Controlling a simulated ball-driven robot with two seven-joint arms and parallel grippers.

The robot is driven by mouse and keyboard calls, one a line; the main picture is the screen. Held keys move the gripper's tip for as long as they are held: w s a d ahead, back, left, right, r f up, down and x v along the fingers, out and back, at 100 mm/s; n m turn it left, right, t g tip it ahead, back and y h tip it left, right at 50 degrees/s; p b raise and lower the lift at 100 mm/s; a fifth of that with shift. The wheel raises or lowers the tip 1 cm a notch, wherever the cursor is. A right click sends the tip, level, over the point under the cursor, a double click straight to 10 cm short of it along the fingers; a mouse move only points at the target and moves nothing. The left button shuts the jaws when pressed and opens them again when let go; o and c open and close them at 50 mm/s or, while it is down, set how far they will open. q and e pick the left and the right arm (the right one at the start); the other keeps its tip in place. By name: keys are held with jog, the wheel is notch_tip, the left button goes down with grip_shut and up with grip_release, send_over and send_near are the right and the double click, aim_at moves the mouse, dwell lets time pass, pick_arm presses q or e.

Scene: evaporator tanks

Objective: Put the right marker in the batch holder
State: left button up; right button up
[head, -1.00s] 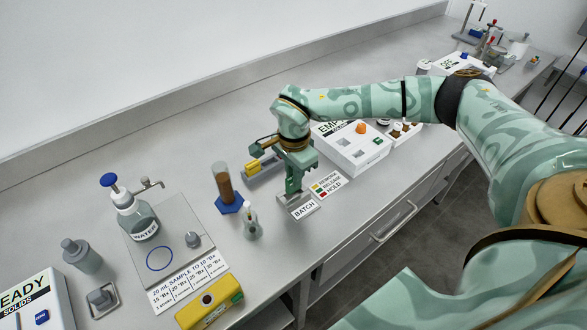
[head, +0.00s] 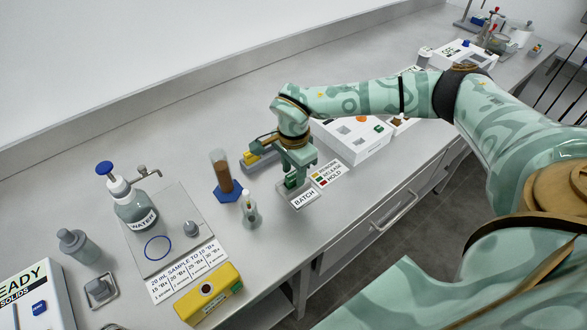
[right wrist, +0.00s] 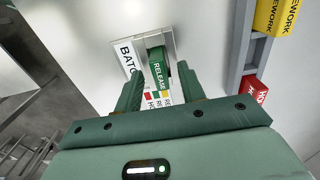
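The green RELEASE marker (right wrist: 158,68) stands in the metal batch holder (right wrist: 168,40) in the right wrist view, by its white BATCH label (right wrist: 128,58). My right gripper (right wrist: 160,72) is open, with one finger on each side of the marker and a gap visible on both sides. In the head view the right gripper (head: 291,182) is low over the holder, just behind the BATCH label (head: 303,198), and hides much of it. A yellow REWORK marker (right wrist: 275,16) and a red HOLD marker (right wrist: 254,92) sit in a grey rack (right wrist: 238,50). My left gripper is not in view.
A colour legend card (head: 328,174) lies right of the holder. A brown-filled cylinder (head: 222,172) and a small bottle (head: 249,210) stand to the left. A white box (head: 355,140) is behind to the right. The counter's front edge is close.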

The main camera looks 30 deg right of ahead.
jog(key=shift+r, duration=0.1)
notch_tip(320, 180, up, 16)
jog(key=p, duration=0.3)
dwell(0.3)
